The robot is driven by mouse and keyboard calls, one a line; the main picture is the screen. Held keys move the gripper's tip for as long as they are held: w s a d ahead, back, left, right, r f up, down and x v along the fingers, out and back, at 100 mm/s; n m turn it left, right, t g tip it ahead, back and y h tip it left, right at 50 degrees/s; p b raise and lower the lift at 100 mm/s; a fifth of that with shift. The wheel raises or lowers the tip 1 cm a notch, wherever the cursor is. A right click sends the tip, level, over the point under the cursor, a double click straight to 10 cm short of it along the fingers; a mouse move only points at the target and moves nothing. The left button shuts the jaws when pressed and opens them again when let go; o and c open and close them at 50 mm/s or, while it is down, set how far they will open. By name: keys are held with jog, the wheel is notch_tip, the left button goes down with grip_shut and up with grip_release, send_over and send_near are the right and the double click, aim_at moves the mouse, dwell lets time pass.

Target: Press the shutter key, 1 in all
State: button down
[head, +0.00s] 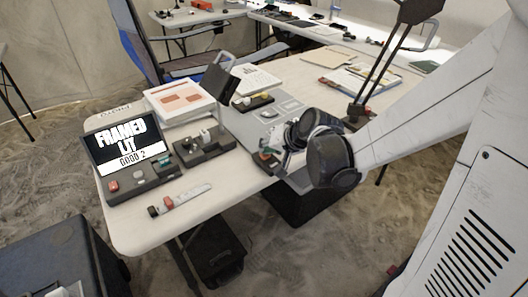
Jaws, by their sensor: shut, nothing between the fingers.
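A dark console (140,178) stands at the near left corner of the table. Its raised screen (124,141) reads "FRAMED", "LIT" and "GOOD 2". A red key (112,187) is at the left of its panel and teal parts (165,162) are at the right. I cannot read which one is the shutter key. My gripper (264,164) is shut and empty by the table's near edge, well to the right of the console and apart from it. My wrist partly hides the gripper.
A grey device (204,146) with small knobs stands right of the console. A red-and-white marker-like stick (180,199) lies in front. A lamp stands at right.

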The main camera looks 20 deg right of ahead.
jog(key=shift+r+p, duration=0.65)
jog(key=shift+r, duration=0.2)
jog(key=shift+r+p, duration=2)
jog(key=shift+r, duration=0.55)
jog(key=s+r+n+h+p, duration=0.1)
jog(key=s+r, duration=0.3)
jog(key=s, duration=0.3)
jog(key=s+r+n+h+p, duration=0.1)
jog(key=s+r+p, duration=0.1)
jog(key=s+r, duration=0.2)
jog(key=s+r+n+g+h+p, duration=0.1)
jog(key=s+r, duration=0.3)
jog(key=s, duration=0.6)
jog(key=shift+s+r+n+h+p, duration=0.3)
jog(key=shift+s+r+n+h, duration=0.1)
jog(key=shift+n, duration=0.2)
jog(key=shift+a, duration=0.1)
